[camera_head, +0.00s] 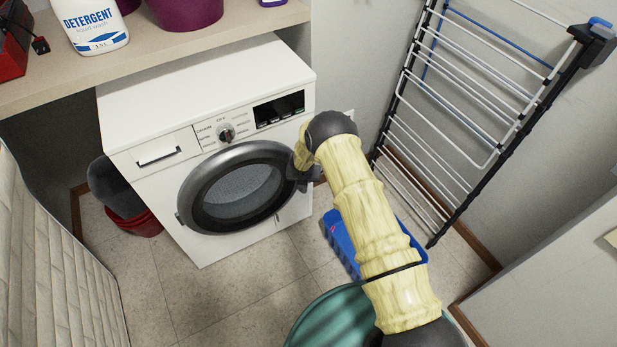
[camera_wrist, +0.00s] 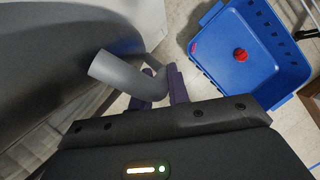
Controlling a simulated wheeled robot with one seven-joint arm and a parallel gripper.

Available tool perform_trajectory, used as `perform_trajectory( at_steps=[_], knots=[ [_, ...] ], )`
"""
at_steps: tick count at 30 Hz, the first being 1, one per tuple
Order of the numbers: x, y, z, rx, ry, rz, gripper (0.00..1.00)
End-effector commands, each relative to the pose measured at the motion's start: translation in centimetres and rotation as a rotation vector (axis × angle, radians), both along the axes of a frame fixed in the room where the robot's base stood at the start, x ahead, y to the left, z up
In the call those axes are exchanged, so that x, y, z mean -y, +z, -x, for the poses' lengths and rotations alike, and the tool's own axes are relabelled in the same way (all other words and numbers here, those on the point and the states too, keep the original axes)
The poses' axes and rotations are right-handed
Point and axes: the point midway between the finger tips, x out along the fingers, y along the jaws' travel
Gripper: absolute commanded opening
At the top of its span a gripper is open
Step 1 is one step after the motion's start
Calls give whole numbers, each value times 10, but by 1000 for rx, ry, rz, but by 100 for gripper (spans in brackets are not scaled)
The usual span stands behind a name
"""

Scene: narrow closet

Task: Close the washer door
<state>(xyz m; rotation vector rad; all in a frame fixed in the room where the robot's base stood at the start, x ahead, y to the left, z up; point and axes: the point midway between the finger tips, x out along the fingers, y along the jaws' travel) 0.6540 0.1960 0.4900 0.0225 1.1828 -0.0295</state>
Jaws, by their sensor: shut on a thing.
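The white washer (camera_head: 205,120) stands under the shelf. Its round door (camera_head: 240,187) has a thick dark-grey rim and a glass window. The door lies close to the washer front; whether it is fully flush or slightly ajar I cannot tell. My gripper (camera_head: 301,176) is at the door's right edge, partly hidden by my arm. In the wrist view, my gripper's purple fingers (camera_wrist: 162,84) are closed around the curved grey door handle (camera_wrist: 115,70). The door's dark rim (camera_wrist: 50,60) fills the left of that view.
A blue basket (camera_head: 343,240) with a red item (camera_wrist: 240,55) inside stands on the floor right of the washer. A teal round container (camera_head: 325,318) is in front. A drying rack (camera_head: 450,110) leans at the right wall. The floor before the washer is clear.

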Motion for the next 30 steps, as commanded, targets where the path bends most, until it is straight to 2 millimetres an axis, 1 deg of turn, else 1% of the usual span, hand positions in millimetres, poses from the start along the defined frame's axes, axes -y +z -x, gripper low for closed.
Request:
perform_trajectory(
  at_steps=[1, 13, 14, 16, 17, 30],
  knots=[
    [-2, 1, -3, 7, 9, -4, 0],
    [2, 5, -9, 16, 6, -14, 0],
    [2, 5, -9, 17, 5, -15, 21],
    [2, 5, -9, 17, 4, -15, 35],
    [2, 5, -9, 16, 4, -14, 39],
    [0, 2, -5, 9, 7, -13, 39]
  ],
)
